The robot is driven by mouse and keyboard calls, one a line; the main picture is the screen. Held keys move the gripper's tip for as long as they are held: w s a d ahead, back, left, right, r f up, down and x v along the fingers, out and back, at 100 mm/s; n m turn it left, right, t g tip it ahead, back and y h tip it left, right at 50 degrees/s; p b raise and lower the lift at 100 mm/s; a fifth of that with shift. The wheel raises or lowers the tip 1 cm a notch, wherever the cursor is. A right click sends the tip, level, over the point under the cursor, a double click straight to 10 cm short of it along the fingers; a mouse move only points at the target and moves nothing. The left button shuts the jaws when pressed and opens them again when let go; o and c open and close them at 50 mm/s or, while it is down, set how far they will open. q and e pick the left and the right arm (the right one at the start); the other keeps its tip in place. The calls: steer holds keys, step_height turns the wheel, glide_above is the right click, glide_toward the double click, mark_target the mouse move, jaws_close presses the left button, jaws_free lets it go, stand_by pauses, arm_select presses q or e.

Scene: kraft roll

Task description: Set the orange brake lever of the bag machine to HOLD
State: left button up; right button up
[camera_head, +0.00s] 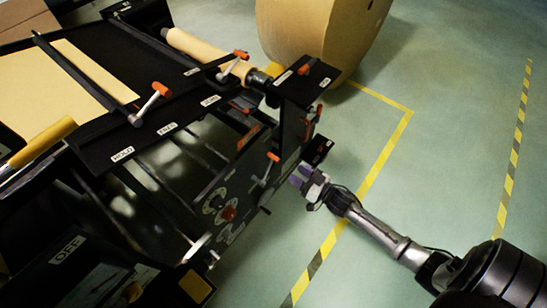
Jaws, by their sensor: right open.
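Several orange-tipped levers show on the black bag machine (185,110). One lever (149,104) has a pale arm and an orange knob, and stands tilted up to the right behind white labels. The nearest label (122,154) seems to read HOLD, the one right of it (167,128) FREE. A second lever (231,68) is farther back beside the kraft roll's shaft. A third (268,168) hangs on the machine's right side. I cannot tell for certain which is the brake lever. My right gripper (303,178) is open and empty, low beside the right side, apart from the levers. My left gripper is out of view.
A large kraft roll (318,35) stands behind the machine. An OFF label (68,250) is on a front panel. Posts and a black bracket (306,80) jut out at the machine's right corner. Green floor (450,130) with yellow tape lines is clear to the right.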

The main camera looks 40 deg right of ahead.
mark_target(274, 158)
steer(key=w, duration=0.3)
steer(key=w+a+b, duration=0.1)
steer(key=w, duration=0.2)
steer(key=w+a+b, duration=0.1)
steer(key=w, duration=0.2)
steer(key=shift+w, duration=0.4)
steer(key=shift+w+a+b, duration=0.1)
steer(key=shift+w+b, duration=0.25)
steer(key=shift+w, duration=0.35)
jaws_close()
